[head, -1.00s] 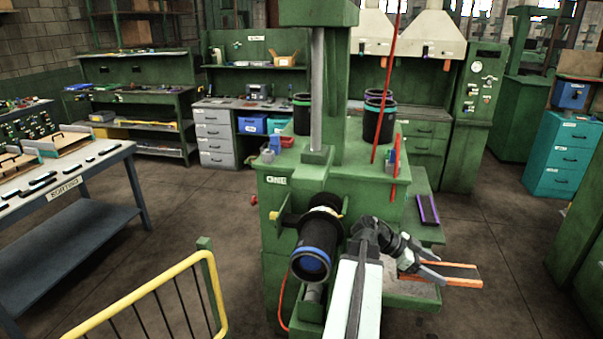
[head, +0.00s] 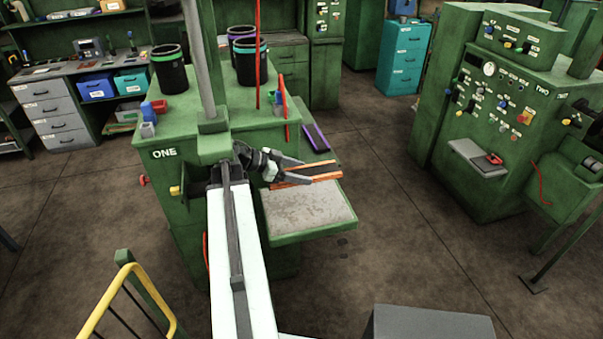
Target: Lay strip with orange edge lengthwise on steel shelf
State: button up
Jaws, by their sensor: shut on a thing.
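The strip with orange edges (head: 322,170) is dark along its middle. My gripper (head: 308,174) is shut on it and holds it level near its left end, and the fingers hide part of it. The strip appears over the far part of a side shelf with a worn grey top and green rim (head: 312,212), on the right of machine ONE. I cannot tell the gap between them. A smaller grey shelf (head: 477,157) on machine TWO holds a red and dark item. I cannot tell which of the two is the steel shelf.
A purple-edged strip (head: 316,138) lies on a green ledge behind my gripper. Several black drums stand on machine ONE (head: 180,150). Open floor (head: 385,200) lies between the two machines. A yellow rail (head: 125,290) stands at front left.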

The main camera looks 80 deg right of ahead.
jog(key=shift+s+f+b, duration=0.2)
jog(key=shift+f+b, duration=3.3)
jog(key=shift+f, duration=0.1)
jog(key=shift+r, duration=0.1)
jog(key=shift+s, duration=0.15)
